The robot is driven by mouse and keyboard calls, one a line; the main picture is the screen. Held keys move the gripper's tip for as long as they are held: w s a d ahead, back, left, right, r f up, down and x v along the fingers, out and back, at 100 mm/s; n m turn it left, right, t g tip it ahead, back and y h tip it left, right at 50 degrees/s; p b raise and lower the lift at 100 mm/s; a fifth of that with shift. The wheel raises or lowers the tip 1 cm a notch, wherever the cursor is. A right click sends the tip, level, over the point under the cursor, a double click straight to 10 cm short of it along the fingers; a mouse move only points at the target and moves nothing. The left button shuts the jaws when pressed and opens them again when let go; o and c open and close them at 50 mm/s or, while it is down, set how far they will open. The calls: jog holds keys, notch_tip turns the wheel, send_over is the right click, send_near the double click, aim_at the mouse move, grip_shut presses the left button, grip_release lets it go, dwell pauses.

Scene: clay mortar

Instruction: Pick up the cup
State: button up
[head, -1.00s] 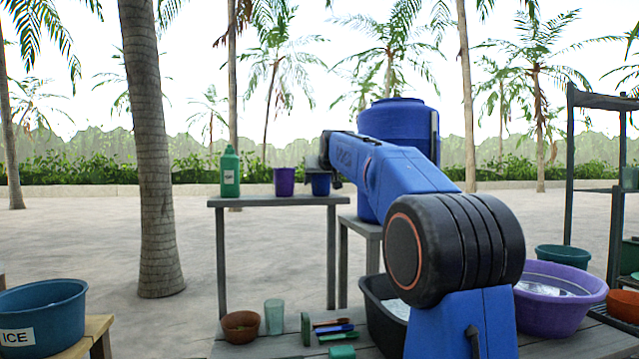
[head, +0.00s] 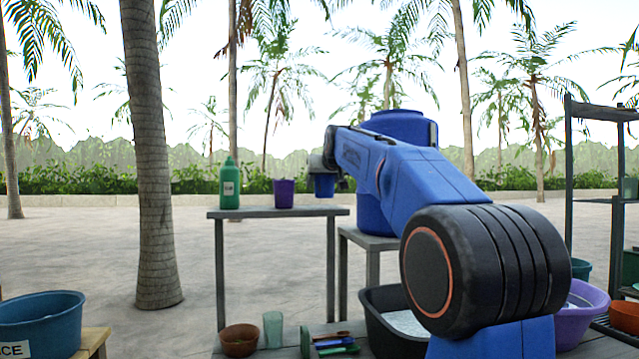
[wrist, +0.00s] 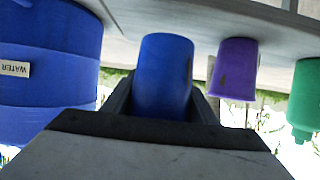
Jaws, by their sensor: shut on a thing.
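The blue cup (head: 324,187) is in my gripper (head: 319,165), just above the right end of the grey table (head: 250,212). In the upside-down wrist view the blue cup (wrist: 165,65) sits between the two dark fingers, which are shut on its sides.
A green bottle (head: 229,184) stands at the table's left. A big blue water barrel (head: 402,125) is close on the right, on its own stand (head: 372,240). Nearer, a bench holds a brown bowl (head: 239,340), a pale green glass (head: 273,329) and a black basin (head: 385,335).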

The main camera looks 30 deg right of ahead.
aim_at(332, 181)
jog(key=s+a, duration=0.1)
jog(key=s, duration=0.3)
jog(key=s+a, duration=0.1)
jog(key=s, duration=0.3)
jog(key=s+a, duration=0.1)
jog(key=s, duration=0.3)
jog(key=shift+a, duration=0.2)
